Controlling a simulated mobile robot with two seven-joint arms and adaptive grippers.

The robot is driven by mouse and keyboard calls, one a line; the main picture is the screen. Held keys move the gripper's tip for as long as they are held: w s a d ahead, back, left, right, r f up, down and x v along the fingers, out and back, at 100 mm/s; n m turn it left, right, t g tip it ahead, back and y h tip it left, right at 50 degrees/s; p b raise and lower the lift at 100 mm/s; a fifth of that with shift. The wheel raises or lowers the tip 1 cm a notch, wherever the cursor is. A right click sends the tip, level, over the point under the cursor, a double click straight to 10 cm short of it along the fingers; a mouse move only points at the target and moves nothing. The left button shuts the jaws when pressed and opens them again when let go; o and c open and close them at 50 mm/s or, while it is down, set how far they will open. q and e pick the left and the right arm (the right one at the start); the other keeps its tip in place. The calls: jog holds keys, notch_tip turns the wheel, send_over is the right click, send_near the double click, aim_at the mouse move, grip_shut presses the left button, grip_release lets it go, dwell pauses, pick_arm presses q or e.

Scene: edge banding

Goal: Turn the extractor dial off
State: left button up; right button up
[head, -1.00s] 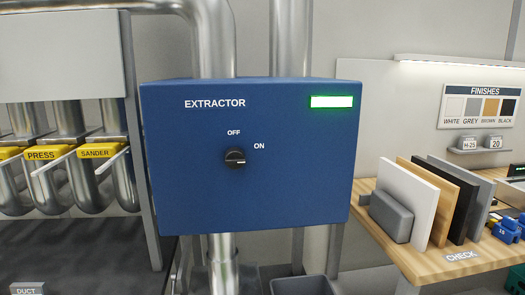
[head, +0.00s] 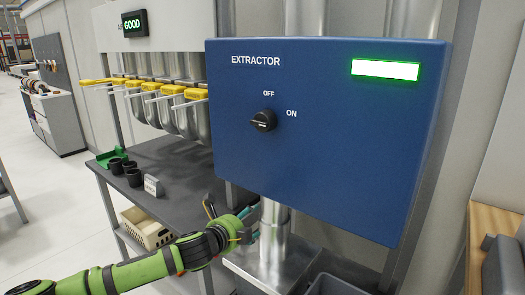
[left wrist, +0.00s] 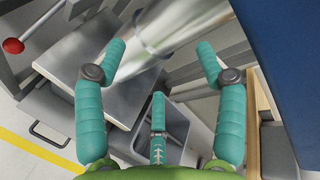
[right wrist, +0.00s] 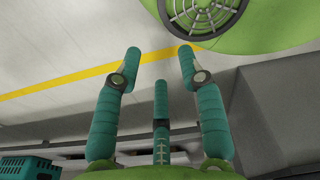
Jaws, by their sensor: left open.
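The black extractor dial (head: 263,121) sits on the front of the blue extractor box (head: 330,180), below the OFF label and left of the ON label. Its grip bar lies roughly sideways, towards the ON side. A display at the box's top right glows green. My left gripper (head: 247,226) is below the box, beside the metal duct and apart from the dial. In the left wrist view the left gripper (left wrist: 160,48) is open and empty, with the box's blue side at the right edge. My right gripper (right wrist: 160,54) shows only in the right wrist view, with fingers apart and empty.
A vertical metal duct (head: 274,225) runs down below the box. Yellow-handled gates (head: 170,90) line pipes at left above a dark bench (head: 165,160) with black cups. A wooden shelf (head: 487,222) stands at right. The space before the dial is clear.

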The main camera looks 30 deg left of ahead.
pick_arm(q)
jog(key=s+d+r+m+t+h, duration=0.1)
jog(key=d+r+m, duration=0.25)
jog(key=r, duration=0.35)
jog(key=s+d+r+m+t+h, duration=0.1)
jog(key=s+d+r+m, duration=0.1)
jog(key=r+m, duration=0.3)
jog(key=m+t, duration=0.2)
jog(key=m, duration=0.6)
send_near(257, 122)
jog(key=w, duration=0.4)
jog(key=shift+w+d+r+h+p, duration=0.1)
jog(key=shift+w+h+p, duration=0.05)
jog(key=shift+w+p, duration=0.3)
jog(key=shift+w+r+h+p, duration=0.15)
jog(key=shift+w+p, duration=0.25)
jog(key=shift+w, duration=0.05)
jog(key=w+p, duration=0.3)
jog(key=p, duration=0.3)
jog(key=shift+r, duration=0.15)
jog(key=shift+w+p, duration=0.55)
jog(key=shift+w, duration=0.15)
jog(key=shift+w+d+f, duration=0.15)
jog(key=shift+w+f, duration=0.15)
jog(key=shift+w, duration=0.15)
pick_arm(e)
notch_tip(257, 122, up, 9)
jog(key=shift+a+r, duration=0.1)
